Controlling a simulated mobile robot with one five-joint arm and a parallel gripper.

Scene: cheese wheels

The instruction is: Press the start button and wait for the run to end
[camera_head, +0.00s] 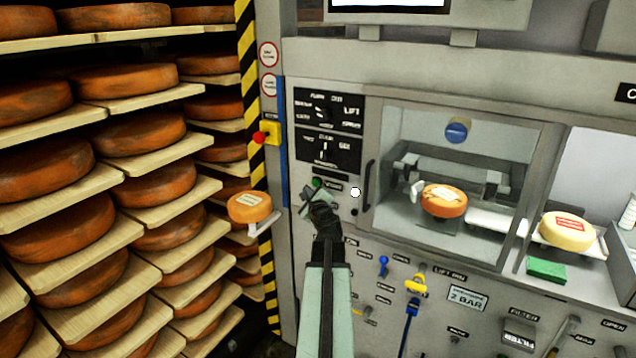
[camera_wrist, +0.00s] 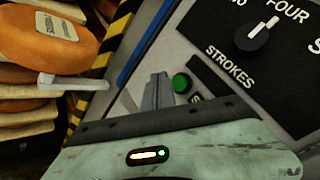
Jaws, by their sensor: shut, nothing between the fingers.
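The green start button (camera_wrist: 181,83) sits on the grey machine panel below the dial labelled "STROKES" in the wrist view. It also shows small in the head view (camera_head: 317,183). My gripper (camera_head: 308,192) is shut and empty. In the wrist view its fingertips (camera_wrist: 157,80) are just left of the button, overlapping its edge in the picture. I cannot tell whether they touch it. Part of the label by the button is hidden behind my gripper. The stroke dial (camera_wrist: 262,38) has its pointer towards "FOUR".
A windowed chamber (camera_head: 455,120) to the right holds an orange cheese wheel (camera_head: 443,201). A pale cheese (camera_head: 566,231) and a green sponge (camera_head: 546,269) are further right. A red emergency knob (camera_head: 260,138) is up left. Another cheese (camera_head: 249,207) stands left of my gripper, before the racks.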

